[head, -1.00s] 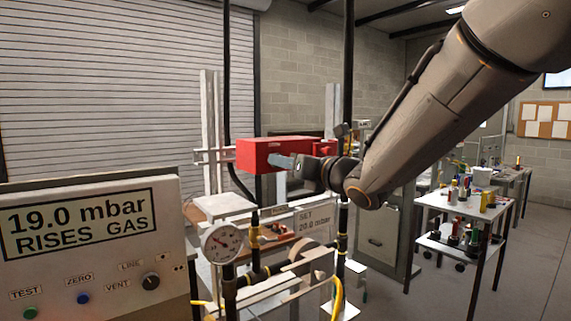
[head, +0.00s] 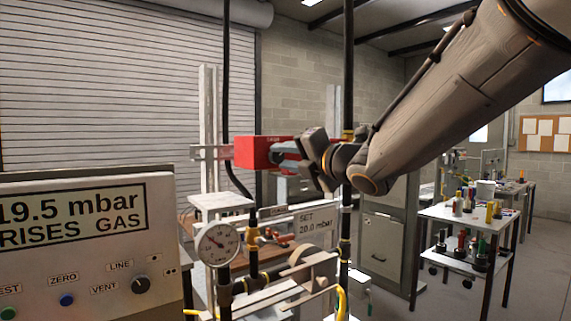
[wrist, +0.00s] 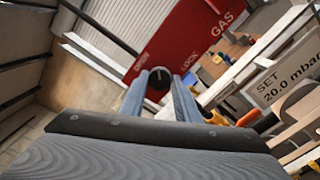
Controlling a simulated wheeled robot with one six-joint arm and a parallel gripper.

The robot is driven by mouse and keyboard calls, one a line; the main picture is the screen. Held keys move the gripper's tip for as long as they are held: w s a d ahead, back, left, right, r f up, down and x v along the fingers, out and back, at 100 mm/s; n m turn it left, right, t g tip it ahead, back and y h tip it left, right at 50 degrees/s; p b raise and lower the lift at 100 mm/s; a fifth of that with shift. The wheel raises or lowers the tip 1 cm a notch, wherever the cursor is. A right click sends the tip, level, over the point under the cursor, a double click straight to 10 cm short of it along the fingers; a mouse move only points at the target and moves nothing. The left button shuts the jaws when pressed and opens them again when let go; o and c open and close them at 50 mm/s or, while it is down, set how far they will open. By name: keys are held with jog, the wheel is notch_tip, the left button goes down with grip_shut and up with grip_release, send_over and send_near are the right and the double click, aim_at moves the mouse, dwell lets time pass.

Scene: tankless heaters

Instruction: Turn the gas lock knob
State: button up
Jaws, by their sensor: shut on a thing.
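The red gas lock box (head: 250,153) is mounted on a pale frame in the middle of the head view. It fills the upper middle of the wrist view (wrist: 185,38), with GAS and LOCK lettering on its face. The dark round knob (wrist: 158,81) shows between my fingertips in the wrist view. My gripper (head: 284,151) reaches in from the right at the box, its two blue-grey fingers shut on the knob. In the head view the knob is hidden by the fingers and wrist.
A display panel (head: 86,251) at the lower left reads 19.5 mbar. A pressure gauge (head: 217,244), pipes and a 20.0 mbar sign (head: 315,224) stand below the box. A black vertical pipe (head: 347,90) passes close by my wrist. A cart (head: 470,219) stands at right.

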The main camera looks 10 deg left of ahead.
jog(key=m, duration=0.4)
jog(key=shift+m, duration=1.9)
jog(key=shift+f+m, duration=0.1)
jog(key=shift+m, duration=0.2)
jog(key=o, duration=1)
jog(key=shift+o, duration=0.2)
jog(key=b+v, duration=0.1)
jog(key=v, duration=0.7)
jog(key=shift+b, duration=0.35)
jog(key=shift+w, duration=0.1)
